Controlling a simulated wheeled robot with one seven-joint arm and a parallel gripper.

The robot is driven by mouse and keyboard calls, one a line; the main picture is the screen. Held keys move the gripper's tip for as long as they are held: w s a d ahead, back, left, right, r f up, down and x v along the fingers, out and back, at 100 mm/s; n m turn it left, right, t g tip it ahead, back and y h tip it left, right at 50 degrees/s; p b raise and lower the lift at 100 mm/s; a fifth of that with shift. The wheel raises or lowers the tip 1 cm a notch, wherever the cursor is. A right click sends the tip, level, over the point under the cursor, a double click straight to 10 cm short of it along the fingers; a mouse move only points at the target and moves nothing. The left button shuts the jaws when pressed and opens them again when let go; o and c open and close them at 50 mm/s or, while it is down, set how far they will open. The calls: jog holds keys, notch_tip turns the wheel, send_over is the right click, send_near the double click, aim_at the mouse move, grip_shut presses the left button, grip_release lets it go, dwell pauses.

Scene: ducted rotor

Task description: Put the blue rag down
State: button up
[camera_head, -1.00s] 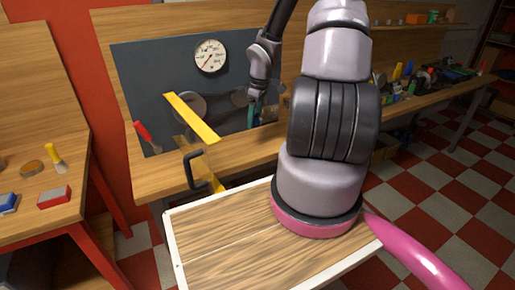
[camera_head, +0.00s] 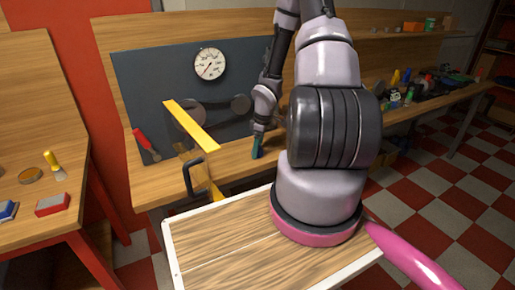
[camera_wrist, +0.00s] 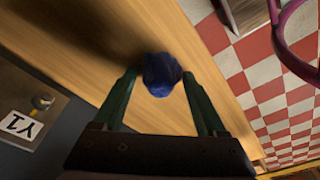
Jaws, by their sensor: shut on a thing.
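The blue rag (camera_wrist: 161,74) shows in the wrist view as a crumpled dark blue lump between the fingertips of my gripper (camera_wrist: 160,84). My gripper is shut on it. The wooden bench top (camera_wrist: 110,45) lies beneath the rag in the wrist view; I cannot tell whether the rag touches it. In the head view my gripper (camera_head: 257,150) points down over the bench top (camera_head: 235,160), in front of the dark back panel.
A yellow bar (camera_head: 190,125) and a black handle (camera_head: 193,177) stand left of my gripper. A red-handled brush (camera_head: 146,143) leans on the panel below a round gauge (camera_head: 210,64). Several tools crowd the bench's right end. Bench around my gripper looks clear.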

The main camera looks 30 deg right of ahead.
jog(key=o, duration=1.1)
jog(key=shift+f, duration=0.1)
jog(key=shift+o, duration=0.2)
notch_tip(320, 180, up, 12)
jog(key=s+d+r, duration=0.1)
notch_tip(320, 180, up, 10)
jog(key=m+h, duration=0.2)
jog(key=m, duration=0.1)
send_over(261, 155)
jog(key=s+a+r+m+t+y, duration=0.1)
jog(key=s+a+r+m+t, duration=0.1)
jog(key=r, duration=0.6)
jog(key=s+a+r+m+t+y, duration=0.1)
jog(key=s+a+r+m+t, duration=0.1)
jog(key=s+a+r+m, duration=0.3)
jog(key=s+a+r+m+t, duration=0.1)
jog(key=s+a+r+m, duration=0.2)
jog(key=s+a+r, duration=0.3)
jog(key=s+r, duration=0.3)
jog(key=r, duration=0.2)
jog(key=shift+s+a+m+t+y, duration=0.25)
jog(key=shift+s+m+t+y, duration=0.05)
jog(key=shift+s+t+y, duration=0.1)
